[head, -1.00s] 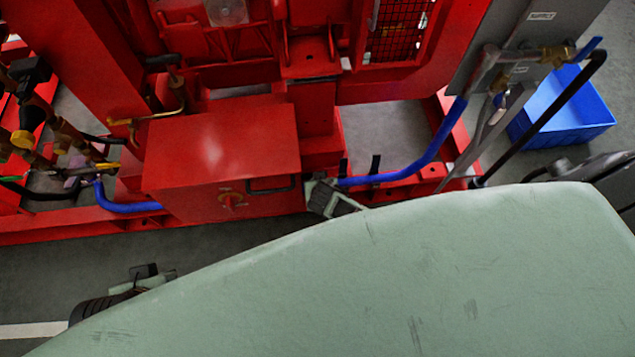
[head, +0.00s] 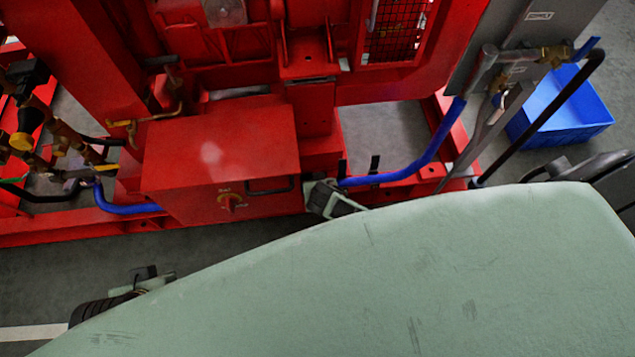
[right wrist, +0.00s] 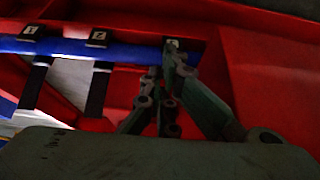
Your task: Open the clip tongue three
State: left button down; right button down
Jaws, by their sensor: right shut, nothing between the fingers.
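Several dark clips with white number tags hold a blue hose (right wrist: 120,50) to the red frame. In the right wrist view one clip (right wrist: 30,32) is at the far left, one (right wrist: 97,38) is in the middle, and one (right wrist: 172,45) is at the fingertips. The tag numbers are too small to read surely. My right gripper (right wrist: 163,62) is shut and empty, its tips at or just below that last clip; contact is unclear. In the head view the right gripper (head: 333,199) is beside the hose's left end. My left gripper (head: 145,278) shows partly at lower left, fingers unclear.
A red box (head: 220,160) with a rotary switch stands left of the right gripper. A blue bin (head: 560,110) and a grey panel (head: 510,60) are at right. Brass valves and pipes (head: 60,135) crowd the left. Grey floor is clear in front of the frame.

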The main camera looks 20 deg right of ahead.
jog(key=shift+w, duration=0.1)
jog(key=shift+w+d+r+b, duration=0.15)
jog(key=shift+w+d, duration=0.05)
jog(key=shift+w, duration=0.3)
jog(key=shift+w+d+r+b, duration=0.1)
jog(key=shift+w+d+b, duration=0.1)
jog(key=shift+w, duration=0.3)
jog(key=shift+r, duration=0.1)
jog(key=s+a+f+v, duration=0.1)
jog(key=s+v, duration=0.1)
jog(key=v, duration=1)
jog(key=shift+w+f, duration=0.1)
jog(key=shift+f, duration=0.1)
jog(key=shift+r, duration=0.1)
